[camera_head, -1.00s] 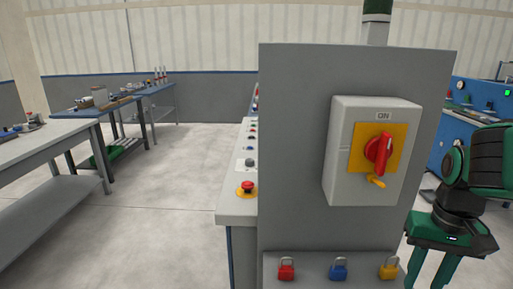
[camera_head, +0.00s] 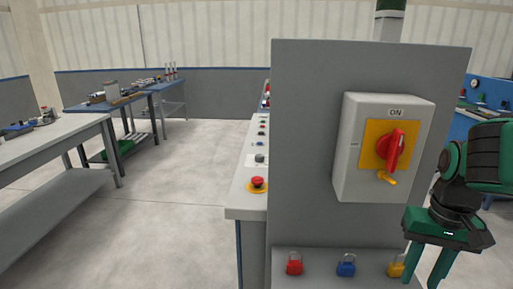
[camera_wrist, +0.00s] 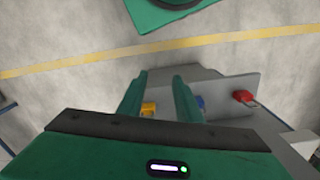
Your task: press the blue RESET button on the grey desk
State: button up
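The grey desk (camera_head: 245,200) runs away from me, partly hidden behind a grey upright panel (camera_head: 306,140). Its top carries a row of small controls. One small blue button (camera_head: 260,144) sits there, beyond a dark knob (camera_head: 260,158) and a red mushroom button (camera_head: 257,182) on a yellow base. Any RESET lettering is too small to read. My gripper (camera_head: 428,268) is at the lower right, in front of the panel and well away from the desk controls. Its two green fingers stand apart with nothing between them, also in the wrist view (camera_wrist: 160,92).
A switch box (camera_head: 384,150) with a red handle marked ON sticks out of the panel. A workbench (camera_head: 60,140) stands at left. The floor (camera_head: 180,210) between bench and desk is clear.

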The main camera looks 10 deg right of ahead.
grip_shut()
jog(key=shift+d, duration=0.1)
dwell(1.4)
